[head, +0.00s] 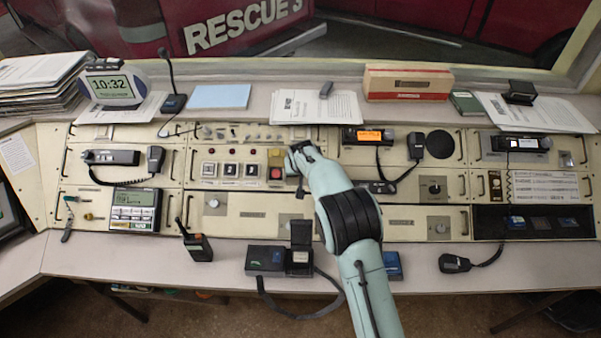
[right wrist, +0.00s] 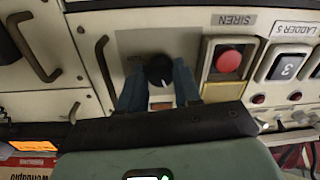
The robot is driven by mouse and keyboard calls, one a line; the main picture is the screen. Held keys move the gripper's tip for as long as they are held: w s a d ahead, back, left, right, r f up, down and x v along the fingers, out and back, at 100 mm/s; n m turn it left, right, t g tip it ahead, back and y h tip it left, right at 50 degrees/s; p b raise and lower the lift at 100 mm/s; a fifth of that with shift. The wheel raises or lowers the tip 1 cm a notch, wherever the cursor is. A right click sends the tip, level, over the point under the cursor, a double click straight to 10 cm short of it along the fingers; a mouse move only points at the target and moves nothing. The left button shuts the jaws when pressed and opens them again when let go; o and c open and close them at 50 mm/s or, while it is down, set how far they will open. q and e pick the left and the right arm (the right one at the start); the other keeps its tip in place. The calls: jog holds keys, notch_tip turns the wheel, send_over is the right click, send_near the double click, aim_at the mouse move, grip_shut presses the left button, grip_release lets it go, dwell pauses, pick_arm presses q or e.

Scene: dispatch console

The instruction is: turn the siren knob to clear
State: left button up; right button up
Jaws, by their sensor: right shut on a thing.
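The siren knob (right wrist: 158,70) is a round black knob on a grey plate, seen in the right wrist view beside the red siren button (right wrist: 229,62) and its SIREN label (right wrist: 234,20). My right gripper (right wrist: 158,88) has its blue fingers on either side of the knob, shut on it. A small pale mark shows on the knob's lower part; I cannot read its setting. In the head view my right gripper (head: 294,160) reaches the console just right of the red button (head: 275,173), and hides the knob. My left gripper is not in view.
Metal pull handles (right wrist: 107,68) stand out from the panel near the gripper. An orange-lit radio (head: 368,135) and a handset (head: 416,145) are to the right.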

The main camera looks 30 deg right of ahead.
jog(key=m, duration=0.4)
jog(key=shift+a+m+b, duration=0.1)
jog(key=shift+m+b, duration=0.2)
jog(key=shift+b, duration=0.05)
jog(key=m, duration=0.3)
jog(key=shift+m, duration=0.3)
jog(key=m, duration=0.3)
jog(key=shift+r+m, duration=0.1)
jog(key=shift+m, duration=0.2)
pick_arm(q)
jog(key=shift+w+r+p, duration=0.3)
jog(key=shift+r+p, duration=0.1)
jog(key=shift+p, duration=0.4)
pick_arm(e)
jog(key=shift+w+m+h, duration=0.1)
jog(key=shift+m+h, duration=0.2)
jog(key=shift+m, duration=1.7)
jog(key=o, duration=1.1)
jog(key=shift+c, duration=0.2)
jog(key=shift+a, duration=0.1)
